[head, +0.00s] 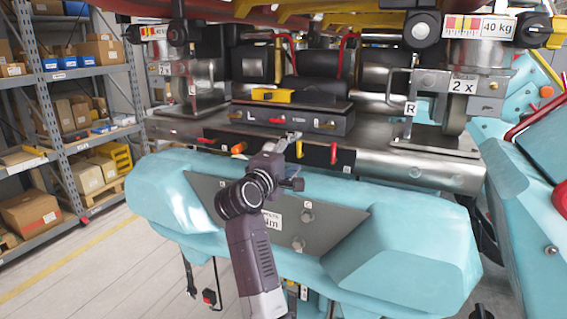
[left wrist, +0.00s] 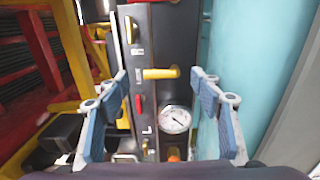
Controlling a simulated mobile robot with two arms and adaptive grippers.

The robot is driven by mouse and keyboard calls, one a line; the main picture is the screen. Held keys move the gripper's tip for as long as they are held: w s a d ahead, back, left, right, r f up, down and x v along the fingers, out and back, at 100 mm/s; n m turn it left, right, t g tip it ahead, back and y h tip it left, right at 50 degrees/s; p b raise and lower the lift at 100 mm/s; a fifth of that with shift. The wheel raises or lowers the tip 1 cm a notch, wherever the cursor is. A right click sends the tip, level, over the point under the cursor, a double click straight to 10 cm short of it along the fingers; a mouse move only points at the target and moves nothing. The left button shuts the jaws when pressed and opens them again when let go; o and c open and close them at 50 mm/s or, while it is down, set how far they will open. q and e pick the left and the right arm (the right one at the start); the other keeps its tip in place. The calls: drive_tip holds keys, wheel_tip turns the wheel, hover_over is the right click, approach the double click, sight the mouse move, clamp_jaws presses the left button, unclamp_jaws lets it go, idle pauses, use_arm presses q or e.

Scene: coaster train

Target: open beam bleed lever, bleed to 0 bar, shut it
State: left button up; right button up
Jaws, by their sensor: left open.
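A steel beam (head: 380,165) crosses the head view and carries a yellow lever (head: 299,149), a red lever (head: 333,152) and an orange lever (head: 238,148). My left gripper (head: 294,160) is open and empty in front of the beam. In the left wrist view its fingers stand apart on either side of the yellow lever (left wrist: 160,73), with no contact visible. A round white pressure gauge (left wrist: 174,119) shows beside the yellow lever; its reading is too small to tell. Which lever is the bleed lever cannot be read. My right gripper is not in view.
A large teal fairing (head: 400,250) lies below the beam. Shelves with boxes (head: 75,115) stand at the left, with clear floor before them.

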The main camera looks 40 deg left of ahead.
use_arm(q)
drive_tip(key=v, duration=1)
drive_tip(key=shift+s, duration=0.4)
